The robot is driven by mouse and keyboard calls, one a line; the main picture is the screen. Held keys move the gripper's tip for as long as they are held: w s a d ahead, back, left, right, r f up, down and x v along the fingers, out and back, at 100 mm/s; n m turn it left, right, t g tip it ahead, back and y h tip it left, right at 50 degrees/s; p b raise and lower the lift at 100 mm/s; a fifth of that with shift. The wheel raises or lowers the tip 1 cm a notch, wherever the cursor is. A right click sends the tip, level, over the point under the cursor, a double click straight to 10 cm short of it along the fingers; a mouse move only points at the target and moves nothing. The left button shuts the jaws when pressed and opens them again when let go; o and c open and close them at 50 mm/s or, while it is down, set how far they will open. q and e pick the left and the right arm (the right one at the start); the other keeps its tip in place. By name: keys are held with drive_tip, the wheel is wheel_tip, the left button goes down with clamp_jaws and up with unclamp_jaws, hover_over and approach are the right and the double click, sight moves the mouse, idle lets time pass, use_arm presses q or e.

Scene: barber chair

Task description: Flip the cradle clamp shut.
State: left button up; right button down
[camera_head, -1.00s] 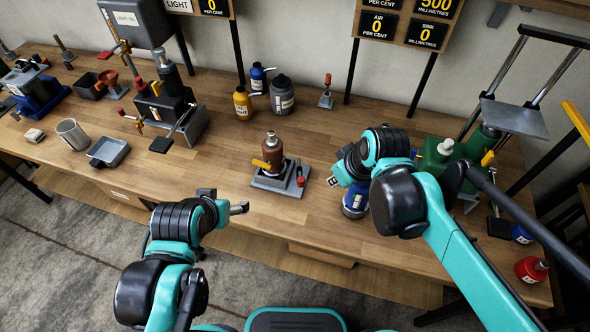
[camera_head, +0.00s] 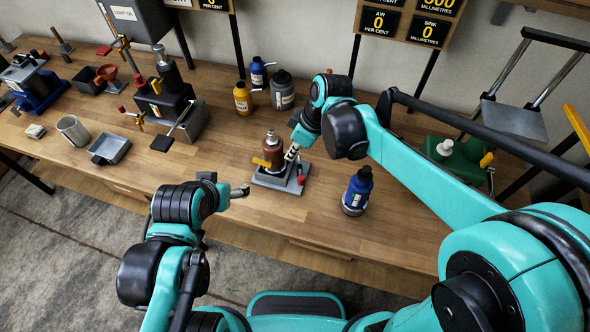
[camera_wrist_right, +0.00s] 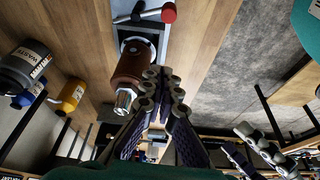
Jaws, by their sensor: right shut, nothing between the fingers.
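A brown bottle (camera_head: 273,150) with a metallic cap stands upright in a grey cradle (camera_head: 270,181) on the bench. A yellow tab (camera_head: 261,162) shows at the bottle's left side. A red-knobbed lever (camera_head: 301,180) shows at the cradle's right side; it also shows beyond the bottle (camera_wrist_right: 130,64) in the right wrist view, as a grey arm with a red knob (camera_wrist_right: 168,12). My right gripper (camera_head: 291,153) is shut and empty, close beside the bottle; whether it touches is unclear. Its fingertips (camera_wrist_right: 163,76) partly cover the cradle. My left gripper (camera_head: 225,185) is open and empty, left of the cradle.
A blue bottle (camera_head: 356,191) stands on the bench right of the cradle. Yellow (camera_head: 242,99) and grey (camera_head: 282,91) bottles stand behind. A mug (camera_head: 73,132) and grey tray (camera_head: 110,149) are at left. Bench between tray and cradle is mostly clear.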

sight(300, 168)
drive_tip(key=b+x, duration=0.3)
drive_tip(key=x, duration=0.7)
drive_tip(key=d, duration=0.2)
drive_tip(key=s+d, duration=0.1)
drive_tip(key=shift+s+d+b, duration=0.25)
drive_tip(key=shift+d+b, duration=0.1)
drive_tip(key=shift+d, duration=0.05)
